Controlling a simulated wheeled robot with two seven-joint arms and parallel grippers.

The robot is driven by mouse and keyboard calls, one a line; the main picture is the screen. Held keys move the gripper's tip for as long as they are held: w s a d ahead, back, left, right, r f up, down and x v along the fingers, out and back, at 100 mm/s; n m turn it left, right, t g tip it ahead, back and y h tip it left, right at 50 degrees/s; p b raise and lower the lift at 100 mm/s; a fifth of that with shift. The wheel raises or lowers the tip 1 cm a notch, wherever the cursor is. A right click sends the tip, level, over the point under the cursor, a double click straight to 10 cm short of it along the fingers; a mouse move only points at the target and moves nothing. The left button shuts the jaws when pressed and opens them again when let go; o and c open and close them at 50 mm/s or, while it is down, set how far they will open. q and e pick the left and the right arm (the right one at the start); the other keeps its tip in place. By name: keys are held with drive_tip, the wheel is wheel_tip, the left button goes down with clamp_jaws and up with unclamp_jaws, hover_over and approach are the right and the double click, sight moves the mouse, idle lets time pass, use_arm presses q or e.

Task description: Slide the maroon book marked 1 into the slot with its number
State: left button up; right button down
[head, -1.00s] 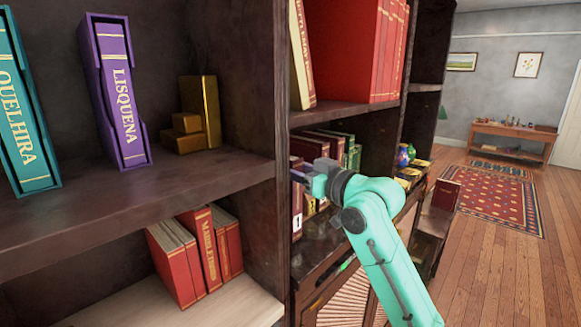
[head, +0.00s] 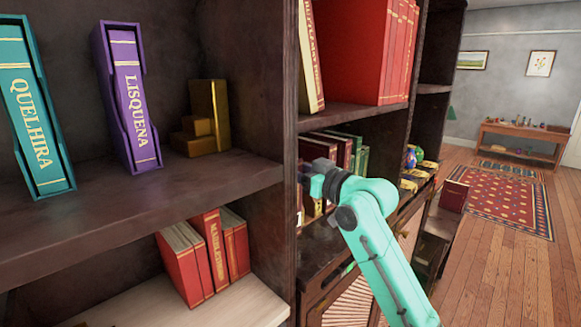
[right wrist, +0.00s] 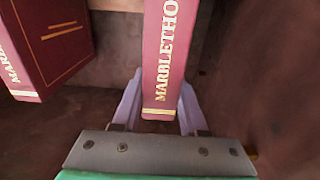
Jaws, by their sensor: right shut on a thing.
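My right gripper (head: 308,184) is at the front of the middle shelf, just right of the dark upright. In the right wrist view, its two lilac fingers (right wrist: 158,108) are shut on either side of a maroon book (right wrist: 163,50) with gold letters starting MARBLETHO. I cannot make out the numbered slot. My left gripper is not in view.
The dark upright (head: 268,80) is close to my gripper. Maroon and green books (head: 345,150) stand behind it on the same shelf. Large red books (head: 355,50) fill the shelf above. Teal (head: 35,120) and purple (head: 130,95) boxed books stand at left.

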drive_tip(key=shift+w+a+r, duration=0.15)
drive_tip(key=shift+w+a, duration=0.15)
drive_tip(key=shift+w, duration=0.05)
drive_tip(key=shift+c, duration=1.8)
unclamp_jaws()
drive_tip(key=b+v, duration=0.7)
drive_tip(key=v, duration=0.7)
drive_tip(key=shift+s, duration=0.3)
drive_tip(key=shift+d, duration=0.2)
